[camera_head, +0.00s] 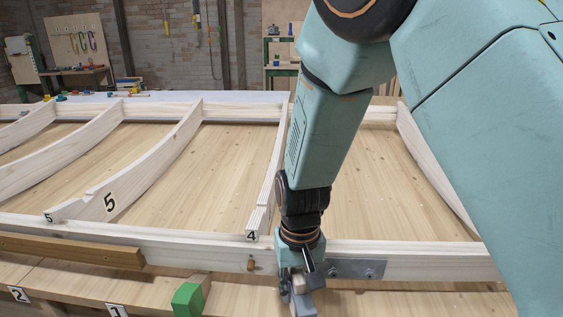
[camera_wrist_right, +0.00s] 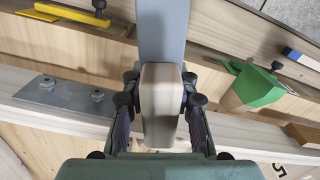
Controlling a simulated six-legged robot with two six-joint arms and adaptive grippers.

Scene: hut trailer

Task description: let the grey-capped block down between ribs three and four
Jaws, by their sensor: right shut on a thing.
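My right gripper (camera_head: 300,280) is shut on the grey-capped block (camera_head: 303,303), low in front of the frame's near rail. In the wrist view the block's pale wood end (camera_wrist_right: 160,88) sits between the fingers of the right gripper (camera_wrist_right: 160,105), and its long grey part (camera_wrist_right: 163,35) reaches away from them. The rib marked 4 (camera_head: 268,190) is just left of my arm. A rib farther right (camera_head: 432,160) shows no number; my arm partly hides it. The bay floor (camera_head: 370,190) between these two ribs looks bare where visible. My left gripper is out of view.
The near rail (camera_head: 200,245) carries a metal plate (camera_head: 356,268) and a small wooden peg (camera_head: 251,265). A green-capped block (camera_head: 188,298) stands left of my gripper. The rib marked 5 (camera_head: 130,185) is farther left. A yellow object (camera_wrist_right: 70,14) lies in the wrist view.

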